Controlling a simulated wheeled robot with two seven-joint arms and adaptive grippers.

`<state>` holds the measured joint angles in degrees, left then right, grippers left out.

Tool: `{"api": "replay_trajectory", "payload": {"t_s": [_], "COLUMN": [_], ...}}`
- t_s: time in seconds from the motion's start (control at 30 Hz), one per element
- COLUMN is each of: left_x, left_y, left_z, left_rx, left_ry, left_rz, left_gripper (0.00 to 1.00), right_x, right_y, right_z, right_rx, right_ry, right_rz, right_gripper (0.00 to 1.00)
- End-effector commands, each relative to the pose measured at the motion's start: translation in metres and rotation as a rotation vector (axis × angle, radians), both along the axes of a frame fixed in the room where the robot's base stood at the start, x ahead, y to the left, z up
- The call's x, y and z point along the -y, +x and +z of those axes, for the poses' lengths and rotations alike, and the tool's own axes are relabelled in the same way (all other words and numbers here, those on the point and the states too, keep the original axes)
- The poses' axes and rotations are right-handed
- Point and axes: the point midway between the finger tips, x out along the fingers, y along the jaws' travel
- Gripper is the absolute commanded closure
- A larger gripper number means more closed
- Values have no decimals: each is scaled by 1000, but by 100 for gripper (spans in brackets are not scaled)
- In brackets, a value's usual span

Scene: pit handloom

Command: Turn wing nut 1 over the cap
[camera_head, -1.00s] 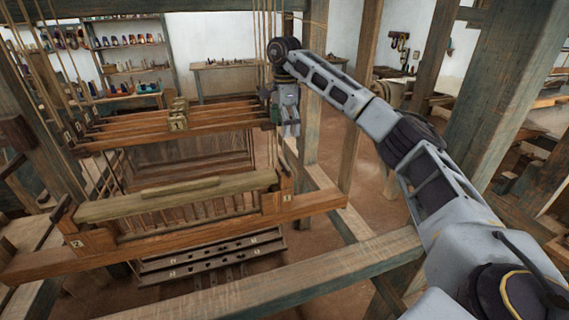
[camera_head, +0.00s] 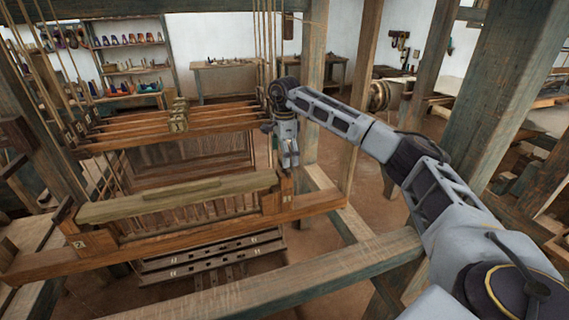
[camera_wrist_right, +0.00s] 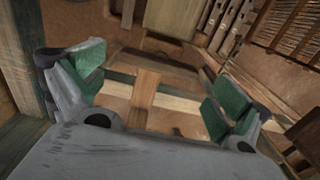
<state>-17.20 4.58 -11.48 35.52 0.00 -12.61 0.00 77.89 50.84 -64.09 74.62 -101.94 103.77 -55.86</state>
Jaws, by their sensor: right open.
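The cap (camera_head: 178,198) is a pale, greenish wooden bar lying along the top of the beater frame (camera_head: 185,240). My right gripper (camera_head: 290,163) points down just above the frame's right end, beyond the end of the cap. In the right wrist view the right gripper (camera_wrist_right: 152,95) is open, its green pads wide apart. A narrow wooden post (camera_wrist_right: 145,88) shows between the pads, not gripped. The cap's end (camera_wrist_right: 172,16) is at the top of that view. I cannot make out wing nut 1 in either view. My left gripper is not in view.
Harness bars (camera_head: 175,128) with hanging cords stand behind the beater. A thick loom beam (camera_head: 290,272) crosses in front. A tall post (camera_head: 312,90) rises behind my right gripper. Shelves with coloured spools (camera_head: 125,50) are at the back left.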

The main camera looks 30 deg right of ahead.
Motion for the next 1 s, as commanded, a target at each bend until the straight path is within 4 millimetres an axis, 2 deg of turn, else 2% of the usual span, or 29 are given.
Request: {"api": "replay_trajectory", "payload": {"t_s": [0.1, 0.3, 0.73, 0.9, 1.0], "left_x": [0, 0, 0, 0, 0], "left_y": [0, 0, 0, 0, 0], "left_z": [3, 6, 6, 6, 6], "left_rx": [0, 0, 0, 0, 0], "left_ry": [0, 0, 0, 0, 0], "left_rz": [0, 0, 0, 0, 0], "left_gripper": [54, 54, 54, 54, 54], "right_x": [0, 0, 0, 0, 0], "right_y": [-1, 0, 0, 0, 0], "right_z": [-15, -31, -37, -37, -37], "right_rx": [-2, 0, 0, 0, 0], "right_ry": [-1, 0, 0, 0, 0], "right_rz": [0, 0, 0, 0, 0], "right_gripper": [0, 0, 0, 22, 31]}}
